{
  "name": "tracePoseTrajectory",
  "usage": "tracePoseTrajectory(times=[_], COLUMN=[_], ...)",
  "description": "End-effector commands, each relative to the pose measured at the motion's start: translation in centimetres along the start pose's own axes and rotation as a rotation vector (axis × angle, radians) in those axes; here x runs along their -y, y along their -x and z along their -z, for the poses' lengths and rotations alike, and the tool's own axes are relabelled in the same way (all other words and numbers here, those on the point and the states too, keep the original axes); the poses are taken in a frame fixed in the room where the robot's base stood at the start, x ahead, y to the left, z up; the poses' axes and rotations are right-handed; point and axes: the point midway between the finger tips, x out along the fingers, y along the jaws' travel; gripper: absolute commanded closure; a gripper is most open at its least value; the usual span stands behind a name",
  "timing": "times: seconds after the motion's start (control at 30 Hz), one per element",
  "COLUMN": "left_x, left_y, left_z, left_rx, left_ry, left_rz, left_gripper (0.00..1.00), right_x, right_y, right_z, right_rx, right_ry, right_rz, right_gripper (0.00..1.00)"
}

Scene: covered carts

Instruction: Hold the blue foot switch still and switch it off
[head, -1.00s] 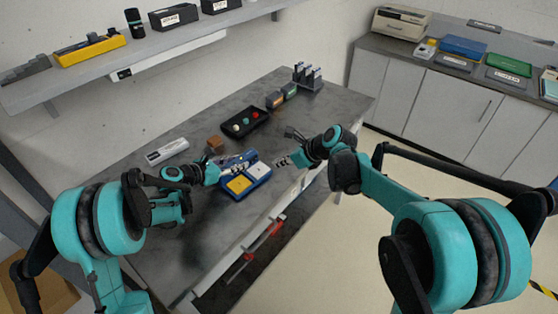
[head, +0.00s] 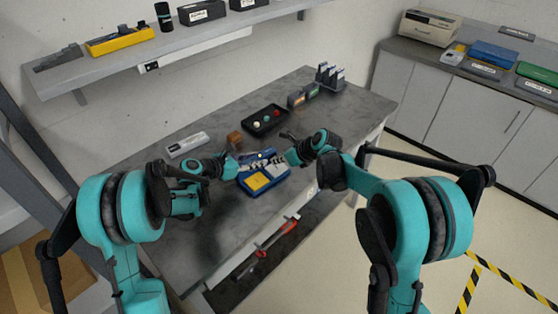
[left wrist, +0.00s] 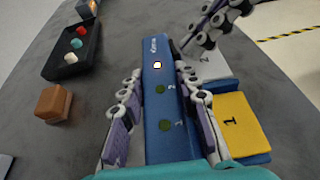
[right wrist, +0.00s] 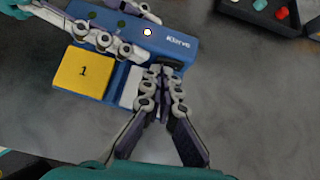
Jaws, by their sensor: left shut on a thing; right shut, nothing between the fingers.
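The blue foot switch (head: 264,187) lies on the grey bench, with a yellow pedal marked 1 (left wrist: 232,122) and a white pedal marked 2 (left wrist: 210,65). One lamp (left wrist: 157,65) on its raised blue bar glows; two others are dark green. My left gripper (left wrist: 157,88) is shut on the bar, a finger along each side. My right gripper (right wrist: 163,72) is shut and empty, its tips at the white pedal's end beside the bar. A dark part (right wrist: 176,53) on the bar's side is close to these tips; I cannot tell whether they touch it.
A black tray with coloured knobs (head: 265,120) and a brown block (head: 235,140) stand behind the switch. A white device (head: 187,144) lies to the left. Bare bench lies around the switch; its front edge is close.

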Motion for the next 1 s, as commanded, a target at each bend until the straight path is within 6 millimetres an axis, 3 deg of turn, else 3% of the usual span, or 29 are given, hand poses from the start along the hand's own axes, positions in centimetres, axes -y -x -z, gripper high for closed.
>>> tracePoseTrajectory(times=[0.43, 1.0], left_x=[0.2, 0.4], left_y=[-0.1, -0.1], left_z=[0.0, 0.0], left_rx=[-0.001, -0.001], left_ry=[-0.002, -0.002], left_rz=[0.005, 0.009], left_gripper=[1.00, 1.00], right_x=[-0.2, 1.4], right_y=[-0.6, -0.3], right_z=[-0.6, -0.4], right_rx=[0.001, 0.004], right_ry=[0.000, -0.001], right_rz=[-0.002, 0.003], right_gripper=[1.00, 1.00])
